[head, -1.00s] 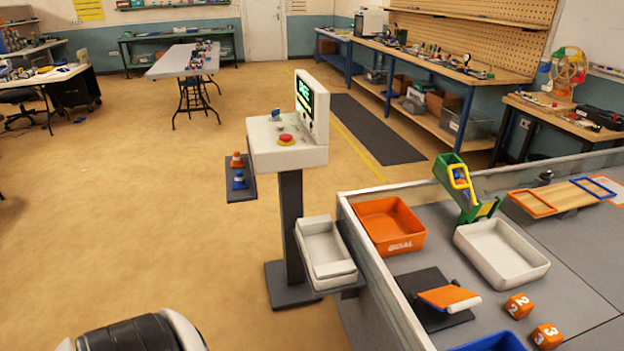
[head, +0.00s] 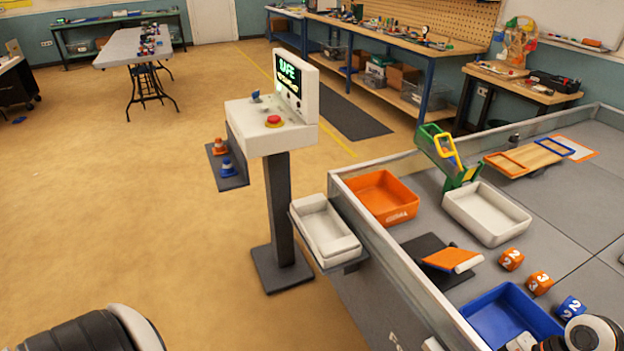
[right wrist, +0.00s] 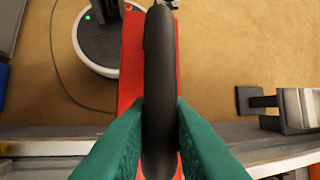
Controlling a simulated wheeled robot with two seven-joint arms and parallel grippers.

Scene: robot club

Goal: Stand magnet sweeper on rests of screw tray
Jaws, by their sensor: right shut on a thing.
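The magnet sweeper, a red bar (right wrist: 131,60) with a black rounded handle (right wrist: 158,85), is in the right wrist view. My right gripper (right wrist: 160,130) has green fingers shut on the handle from both sides. The head view does not show the sweeper or either gripper's fingers. A white tray (head: 325,232), which looks like the screw tray, sits on a dark shelf outside the field wall in the head view. Its rests cannot be made out clearly. My left gripper is out of view; only part of that arm shows at the bottom left.
The field wall (head: 385,270) runs beside the tray. Inside are an orange bin (head: 384,196), a white bin (head: 487,212), a blue bin (head: 505,318) and numbered cubes (head: 540,283). A control pedestal (head: 281,200) stands left of the tray. Floor at left is clear.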

